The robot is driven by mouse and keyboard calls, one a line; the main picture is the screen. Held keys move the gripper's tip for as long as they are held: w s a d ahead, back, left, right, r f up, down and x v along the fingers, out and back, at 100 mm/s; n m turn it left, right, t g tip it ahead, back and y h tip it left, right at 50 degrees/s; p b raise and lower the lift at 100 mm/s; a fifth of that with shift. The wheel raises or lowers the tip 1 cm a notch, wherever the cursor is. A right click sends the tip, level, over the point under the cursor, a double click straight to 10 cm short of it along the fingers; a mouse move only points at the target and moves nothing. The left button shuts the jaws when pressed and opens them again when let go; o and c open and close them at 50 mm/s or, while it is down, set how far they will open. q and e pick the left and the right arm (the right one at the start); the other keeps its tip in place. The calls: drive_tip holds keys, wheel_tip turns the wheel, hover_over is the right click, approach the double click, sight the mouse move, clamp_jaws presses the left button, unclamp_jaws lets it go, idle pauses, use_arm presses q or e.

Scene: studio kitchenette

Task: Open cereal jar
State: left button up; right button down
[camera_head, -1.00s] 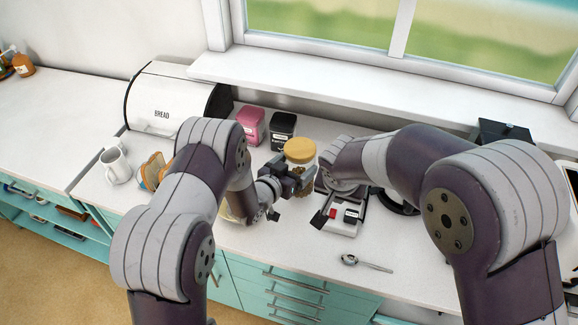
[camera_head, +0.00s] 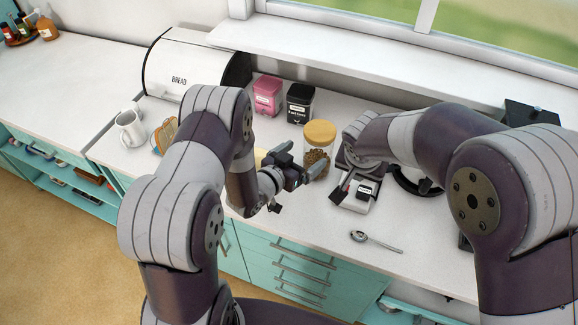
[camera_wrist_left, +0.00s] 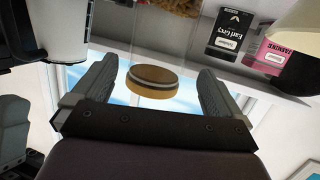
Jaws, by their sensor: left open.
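The cereal jar (camera_head: 317,164) is clear glass with brown cereal inside and a round tan lid (camera_head: 319,132). It appears upright on the counter, and the lid is on it. My left gripper (camera_head: 302,167) is open at the jar's near left side, with its fingers pointing toward it. In the left wrist view the lid (camera_wrist_left: 152,81) appears between the two spread fingers of the left gripper (camera_wrist_left: 157,70), with no visible contact. My right arm reaches to just right of the jar; its gripper is mostly hidden behind the wrist.
A pink tin (camera_head: 267,96) and a black tin (camera_head: 300,103) stand behind the jar. A bread bin (camera_head: 185,75), mugs (camera_head: 130,127) and bread slices (camera_head: 165,133) are on the left. A spoon (camera_head: 375,241) lies on clear counter in front.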

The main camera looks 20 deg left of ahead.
use_arm(q)
drive_tip(key=v, duration=0.8)
drive_tip(key=shift+b, duration=0.45)
drive_tip(key=shift+s+r, duration=0.1)
drive_tip(key=shift+s, duration=0.05)
